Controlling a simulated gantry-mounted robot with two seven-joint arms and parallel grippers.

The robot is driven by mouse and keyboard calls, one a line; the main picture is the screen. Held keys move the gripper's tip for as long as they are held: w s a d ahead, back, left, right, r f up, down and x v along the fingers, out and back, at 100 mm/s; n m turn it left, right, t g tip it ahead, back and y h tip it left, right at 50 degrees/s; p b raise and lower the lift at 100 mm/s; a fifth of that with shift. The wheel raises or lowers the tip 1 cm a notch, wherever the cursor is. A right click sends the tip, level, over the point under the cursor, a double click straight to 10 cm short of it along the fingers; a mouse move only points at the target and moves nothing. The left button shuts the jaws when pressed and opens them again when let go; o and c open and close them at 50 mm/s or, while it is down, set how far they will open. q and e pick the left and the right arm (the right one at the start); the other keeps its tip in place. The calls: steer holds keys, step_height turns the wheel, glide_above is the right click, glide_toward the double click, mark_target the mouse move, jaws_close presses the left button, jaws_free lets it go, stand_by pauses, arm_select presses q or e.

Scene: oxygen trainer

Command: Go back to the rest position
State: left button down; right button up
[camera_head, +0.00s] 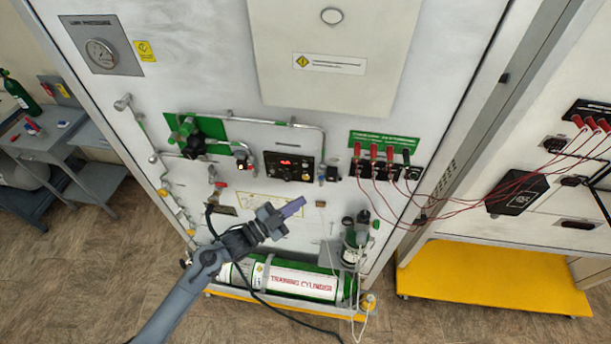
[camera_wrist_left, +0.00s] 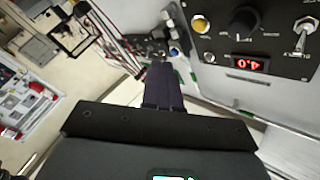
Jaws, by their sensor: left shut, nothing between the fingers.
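My left gripper (camera_head: 292,208) is shut and empty in the head view. It is in front of the lower middle of the white trainer panel (camera_head: 220,75), above the green and white training cylinder (camera_head: 295,281). In the left wrist view its dark closed fingers (camera_wrist_left: 162,85) point toward the panel. The control box (camera_head: 289,168) with a red display is above the gripper in the head view. In the left wrist view the control box (camera_wrist_left: 255,38) fills the upper right, with its knob and toggle switch. My right gripper is in neither view.
A green valve (camera_head: 185,133) and pipes are left of the control box. Red plugs (camera_head: 374,151) with hanging cables run to the right-hand cabinet. A humidifier bottle (camera_head: 350,240) is right of my gripper. A grey side table (camera_head: 45,140) stands at left, with open floor between.

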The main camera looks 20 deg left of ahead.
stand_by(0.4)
arm_select(q)
steer(key=s+d+f+n+g+y+p, duration=0.1)
steer(key=s+d+f+n+y+p, duration=0.1)
steer(key=s, duration=0.5)
steer(key=s+d+f+n+g+y+p, duration=0.1)
steer(key=s+d+f+p, duration=0.15)
steer(key=s, duration=0.35)
steer(key=s+a+r+n+g+y, duration=0.2)
steer(key=s+a+n+g+y, duration=0.2)
steer(key=s, duration=0.5)
steer(key=s+a+r+n+g+y+p, duration=0.1)
steer(key=s+a+n+g+y, duration=0.3)
steer(key=s, duration=0.4)
steer(key=shift+s+r+n+g, duration=0.4)
steer(key=shift+r+n+g, duration=0.35)
steer(key=shift+g, duration=0.45)
